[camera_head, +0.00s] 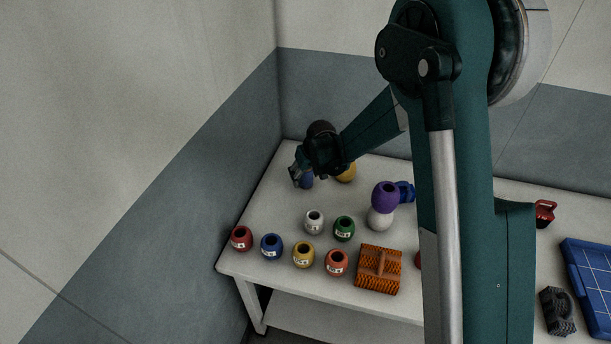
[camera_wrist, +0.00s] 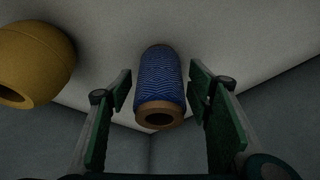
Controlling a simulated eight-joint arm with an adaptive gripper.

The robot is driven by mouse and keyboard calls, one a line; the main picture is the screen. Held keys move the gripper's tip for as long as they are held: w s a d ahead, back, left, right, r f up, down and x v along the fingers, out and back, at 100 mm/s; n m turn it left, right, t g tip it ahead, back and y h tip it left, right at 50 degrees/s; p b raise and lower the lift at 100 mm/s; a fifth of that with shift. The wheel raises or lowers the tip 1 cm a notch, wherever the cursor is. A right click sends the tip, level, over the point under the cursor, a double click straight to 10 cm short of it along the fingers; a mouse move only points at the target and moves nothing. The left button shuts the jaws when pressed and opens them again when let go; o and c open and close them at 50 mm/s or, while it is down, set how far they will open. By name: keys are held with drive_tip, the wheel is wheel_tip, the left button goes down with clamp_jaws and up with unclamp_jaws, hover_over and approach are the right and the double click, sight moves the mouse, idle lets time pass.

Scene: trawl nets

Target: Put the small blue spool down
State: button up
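The small blue spool (camera_wrist: 159,82), wound with blue twine and with a brown end, shows between the fingers of my gripper (camera_wrist: 160,88) in the wrist view. The fingers are apart, with a visible gap on each side of the spool. In the camera_head view, the spool (camera_head: 306,182) appears at the far left part of the white table (camera_head: 270,212), just under my gripper (camera_head: 299,176). It seems to stand on the table, but its base is hard to make out. My gripper partly hides it.
A yellow float (camera_head: 346,173) stands close right of the spool. A purple float (camera_head: 385,194) sits on a white one (camera_head: 381,218), beside a blue object (camera_head: 405,191). Several labelled floats and an orange bristled block (camera_head: 379,270) stand nearer the front. Walls border the table's back corner.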

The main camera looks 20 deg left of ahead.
drive_tip(key=shift+r, duration=0.15)
drive_tip(key=p+v, duration=0.1)
drive_tip(key=v, duration=1.1)
drive_tip(key=shift+p, duration=0.4)
idle(0.7)
drive_tip(key=s+d+r+m+t, duration=0.1)
drive_tip(key=s+d+r, duration=0.3)
drive_tip(key=d+r, duration=0.3)
drive_tip(key=s+d+r+m, duration=0.2)
drive_tip(key=s+d+r, duration=0.3)
drive_tip(key=d, duration=0.5)
drive_tip(key=s+d+r+m+t, duration=0.1)
drive_tip(key=s+d+r, duration=0.3)
drive_tip(key=d+r, duration=0.3)
drive_tip(key=s+d+m+t+h, duration=0.1)
drive_tip(key=s+d+m, duration=0.3)
drive_tip(key=s+d, duration=1.5)
drive_tip(key=s+h, duration=0.1)
drive_tip(key=s, duration=0.2)
drive_tip(key=shift+s+t+h, duration=0.3)
drive_tip(key=shift+t+h, duration=0.1)
